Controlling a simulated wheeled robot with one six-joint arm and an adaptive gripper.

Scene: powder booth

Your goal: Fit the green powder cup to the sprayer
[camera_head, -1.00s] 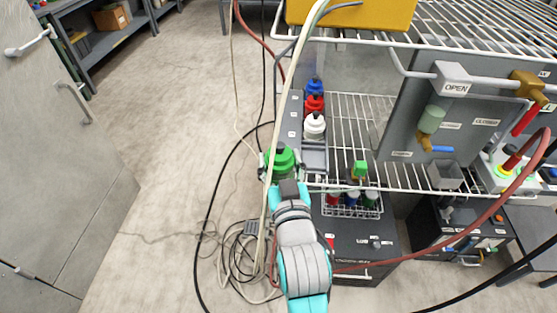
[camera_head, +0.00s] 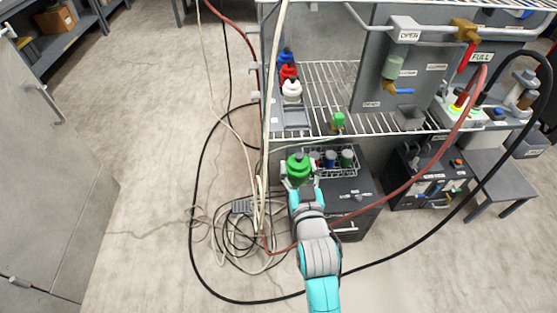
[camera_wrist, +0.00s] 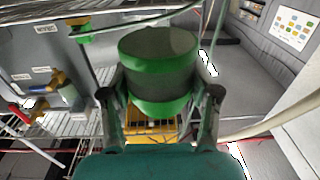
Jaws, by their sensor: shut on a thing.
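I cannot surely tell which item is the sprayer. A small green-topped piece (camera_head: 338,120) is at the wire shelf's front edge, and a pale green cylinder with a brass fitting (camera_head: 393,67) is on the grey panel.
Blue, red and white bottles (camera_head: 290,78) stand in a row on the shelf's left side. A wire basket (camera_head: 340,163) of small bottles sits on a dark cabinet (camera_head: 342,205) close right of the cup. Hoses and coiled cables (camera_head: 240,225) lie on the floor.

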